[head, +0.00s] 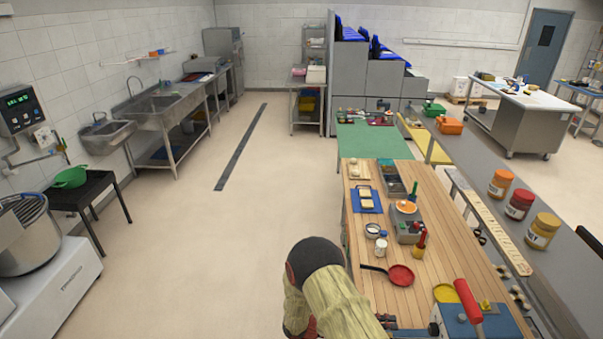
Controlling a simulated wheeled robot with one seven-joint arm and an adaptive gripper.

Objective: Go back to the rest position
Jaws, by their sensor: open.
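Part of my arm shows at the bottom middle of the head view, with a dark rounded joint and pale yellowish covering. It stands at the left edge of the wooden worktop (441,214). My gripper is not visible in this view, so I cannot see its jaws or anything near them.
The worktop holds a red pan (400,275), a blue board (367,206) with bread slices, a grey scale (407,229) and a red-handled device (468,302). Several jars stand on the grey shelf (561,266) at right. The floor (240,230) to the left is clear.

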